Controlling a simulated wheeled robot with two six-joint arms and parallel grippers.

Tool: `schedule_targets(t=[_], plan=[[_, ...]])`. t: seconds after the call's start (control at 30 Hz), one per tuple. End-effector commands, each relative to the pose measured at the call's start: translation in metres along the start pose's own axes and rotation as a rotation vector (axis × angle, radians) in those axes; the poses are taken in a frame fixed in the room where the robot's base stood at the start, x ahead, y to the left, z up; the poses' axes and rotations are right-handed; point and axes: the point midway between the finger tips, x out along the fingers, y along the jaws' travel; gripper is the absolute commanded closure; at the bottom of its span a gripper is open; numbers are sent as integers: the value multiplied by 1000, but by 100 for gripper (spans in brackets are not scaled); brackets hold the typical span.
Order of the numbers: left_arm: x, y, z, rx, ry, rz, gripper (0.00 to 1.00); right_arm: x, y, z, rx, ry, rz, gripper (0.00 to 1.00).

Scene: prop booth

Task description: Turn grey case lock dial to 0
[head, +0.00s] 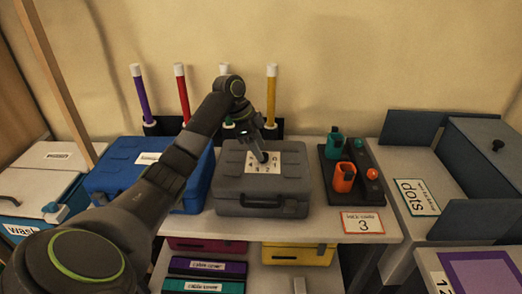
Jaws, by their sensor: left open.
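The grey case (233,183) lies closed on the middle of the table, its handle facing me. A white label (291,160) with digits sits on its lid, with 4, 2 and 1 partly readable. My left gripper (262,157) points down over this label, open, at the dial's place. The gripper hides most of the dial, so I cannot tell its setting or whether the fingers touch it. My right gripper is not in view.
A blue case (110,178) stands close to the left of the grey one. Colored rods (183,92) stand behind. More cases lie on a lower shelf.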

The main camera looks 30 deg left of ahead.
Motion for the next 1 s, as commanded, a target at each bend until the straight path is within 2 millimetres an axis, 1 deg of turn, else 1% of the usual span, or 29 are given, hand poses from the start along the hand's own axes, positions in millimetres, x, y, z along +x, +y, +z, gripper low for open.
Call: schedule_targets(t=[0.03, 0.2, 0.5, 0.53, 0.87, 1.0], plan=[[7, 0, -1, -1, 1, 2, 48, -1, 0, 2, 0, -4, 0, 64], [20, 0, 0, 0, 0, 0, 48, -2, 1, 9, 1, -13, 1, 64], [22, 0, 0, 0, 0, -1, 48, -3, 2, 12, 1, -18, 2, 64], [22, 0, 0, 0, 0, -1, 49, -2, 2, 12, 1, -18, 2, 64], [22, 0, 0, 0, 0, -1, 92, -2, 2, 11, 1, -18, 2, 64], [21, 0, 0, -4, 0, -2, 92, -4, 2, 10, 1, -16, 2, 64]])
